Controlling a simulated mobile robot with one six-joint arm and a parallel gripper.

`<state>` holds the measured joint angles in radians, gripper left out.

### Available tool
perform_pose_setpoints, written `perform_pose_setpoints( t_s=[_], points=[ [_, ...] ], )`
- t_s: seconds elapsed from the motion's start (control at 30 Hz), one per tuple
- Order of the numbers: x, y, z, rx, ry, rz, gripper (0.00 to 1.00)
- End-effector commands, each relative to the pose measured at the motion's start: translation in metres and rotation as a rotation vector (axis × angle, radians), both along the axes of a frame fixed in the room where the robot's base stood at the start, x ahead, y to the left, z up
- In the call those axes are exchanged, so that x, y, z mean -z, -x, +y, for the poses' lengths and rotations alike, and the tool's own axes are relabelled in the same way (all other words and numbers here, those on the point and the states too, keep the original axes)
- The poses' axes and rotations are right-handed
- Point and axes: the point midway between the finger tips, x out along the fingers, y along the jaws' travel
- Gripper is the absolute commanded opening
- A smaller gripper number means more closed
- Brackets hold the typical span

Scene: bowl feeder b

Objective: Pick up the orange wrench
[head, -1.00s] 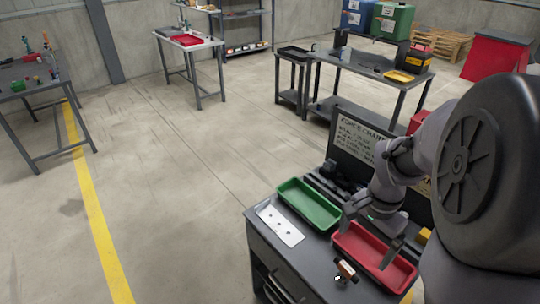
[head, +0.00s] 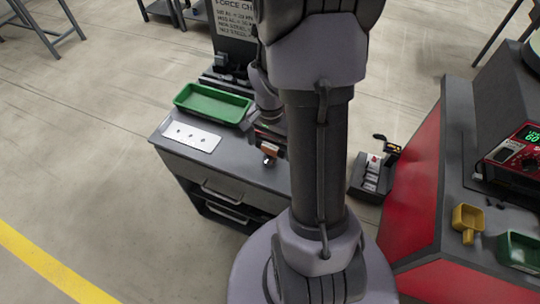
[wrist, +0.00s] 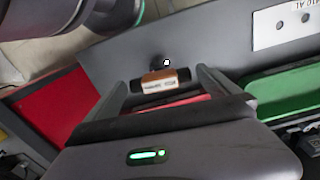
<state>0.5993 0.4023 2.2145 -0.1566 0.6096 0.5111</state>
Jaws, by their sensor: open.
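I cannot make out an orange wrench for sure in any view. The nearest match in colour is a small orange-brown piece with a pale label (head: 269,149), on the bench top near its front edge. In the wrist view the labelled piece (wrist: 162,80) lies beyond my fingers, with a small dark part and white tip beside it.
A green tray (head: 213,103) and a white plate with holes (head: 191,136) lie on the bench left of my arm. The green tray also shows in the wrist view (wrist: 285,88). A red-sided station with a yellow scoop (head: 467,218) stands at right. Floor at left is clear.

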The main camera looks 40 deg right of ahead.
Motion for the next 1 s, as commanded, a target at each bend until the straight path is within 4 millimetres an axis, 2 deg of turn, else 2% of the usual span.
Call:
perform_pose_setpoints(
  t_s=[0.03, 0.2, 0.23, 0.63, 0.87, 1.0],
  points=[
    [0.009, 0.000, 0.000, 0.000, -0.001, 0.001, 1.00],
    [0.006, 0.000, 0.000, 0.000, 0.001, -0.001, 1.00],
    [0.006, 0.000, 0.000, 0.000, 0.001, -0.001, 0.96],
    [0.006, 0.000, 0.000, 0.000, 0.001, -0.001, 0.18],
    [0.005, 0.000, 0.000, 0.000, 0.001, -0.001, 0.17],
    [-0.005, 0.000, 0.000, 0.000, 0.001, -0.001, 0.17]
  ],
)
